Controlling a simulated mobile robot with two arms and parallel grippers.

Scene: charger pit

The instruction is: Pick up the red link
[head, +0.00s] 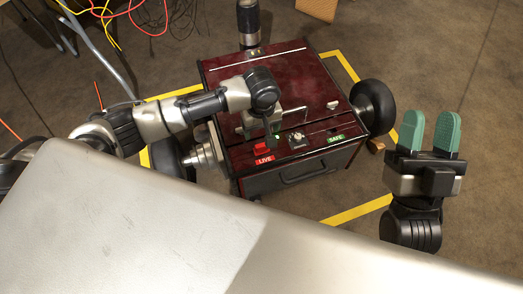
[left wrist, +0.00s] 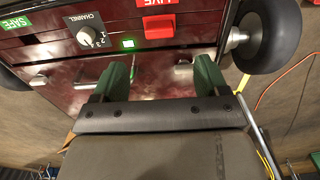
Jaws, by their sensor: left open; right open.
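The red link (head: 262,148) is a small red block by the LIVE label at the front left of a dark red wheeled charger box (head: 315,80). It also shows in the left wrist view (left wrist: 160,26), at the top, ahead of the fingers. My left gripper (left wrist: 162,72) is open, with nothing between its green fingers, over the box top and apart from the red link. In the head view its fingers are mostly hidden by its own wrist. My right gripper (head: 429,124) is open and empty, to the right of the box over the floor.
A channel knob (head: 297,140) and a green SAFE label (head: 336,139) lie right of the red link. A lit green button (left wrist: 128,43) and metal handles are near my left fingers. Black wheels (head: 373,106) flank the box. Yellow floor tape (head: 358,211) surrounds it. Loose cables (head: 105,20) lie at the back left.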

